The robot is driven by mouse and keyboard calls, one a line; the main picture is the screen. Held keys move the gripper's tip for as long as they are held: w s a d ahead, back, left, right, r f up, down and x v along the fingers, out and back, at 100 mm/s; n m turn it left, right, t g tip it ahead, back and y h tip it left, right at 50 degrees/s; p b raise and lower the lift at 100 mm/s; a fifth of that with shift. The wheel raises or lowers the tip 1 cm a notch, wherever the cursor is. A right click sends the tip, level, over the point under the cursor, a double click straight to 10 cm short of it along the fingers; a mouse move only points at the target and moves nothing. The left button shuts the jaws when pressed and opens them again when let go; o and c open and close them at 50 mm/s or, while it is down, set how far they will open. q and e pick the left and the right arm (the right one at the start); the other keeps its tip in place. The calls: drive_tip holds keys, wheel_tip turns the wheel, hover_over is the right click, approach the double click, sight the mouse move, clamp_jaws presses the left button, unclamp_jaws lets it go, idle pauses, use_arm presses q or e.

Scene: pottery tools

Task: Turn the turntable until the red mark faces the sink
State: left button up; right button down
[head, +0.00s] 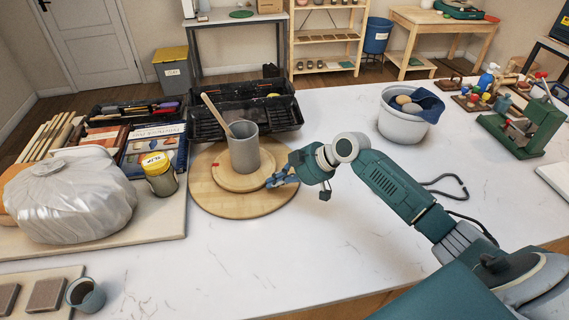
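The turntable (225,201) is a wide round wooden disc on the white table. A smaller wooden disc (239,183) sits on it, with a small red mark (215,165) at its left edge. A grey cylindrical pot (244,155) stands upright on the smaller disc, and a wooden stick (215,112) leans out of it. My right gripper (272,181) is low at the right edge of the smaller disc, over the wide disc. Whether it touches is unclear, and its fingers are too small to tell open from shut. My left gripper is out of view. I see no sink.
A black toolbox (240,119) stands behind the turntable. A yellow-lidded jar (160,174) and a plastic-wrapped lump (68,204) are at left. A white bucket (402,127) stands at right. The table (270,265) in front is clear.

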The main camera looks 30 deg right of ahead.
sight(276, 167)
drive_tip(key=shift+w+d+f+b, duration=0.1)
drive_tip(key=shift+w+d+b, duration=0.4)
drive_tip(key=shift+d, duration=0.2)
drive_tip(key=shift+w+d+f+b, duration=0.1)
drive_tip(key=shift+w+d+b, duration=0.25)
drive_tip(key=shift+d+b, duration=0.25)
drive_tip(key=shift+w+d+b, duration=0.6)
drive_tip(key=shift+w+d, duration=0.1)
drive_tip(key=shift+d, duration=0.1)
drive_tip(key=shift+w+d+r+b, duration=0.1)
drive_tip(key=shift+w+d+b, duration=0.3)
drive_tip(key=shift+w+b, duration=0.15)
drive_tip(key=shift+w+d+b, duration=0.35)
drive_tip(key=shift+w+b, duration=0.05)
drive_tip(key=shift+w, duration=0.25)
drive_tip(key=shift+w+d, duration=0.15)
drive_tip(key=shift+w, duration=0.1)
drive_tip(key=shift+r, duration=0.15)
drive_tip(key=shift+s+d+r, duration=0.2)
drive_tip(key=shift+d+r, duration=0.05)
drive_tip(key=shift+d, duration=0.35)
drive_tip(key=shift+s+d+r, duration=0.15)
drive_tip(key=shift+s+d, duration=0.1)
drive_tip(key=shift+d, duration=0.3)
drive_tip(key=shift+a, duration=0.1)
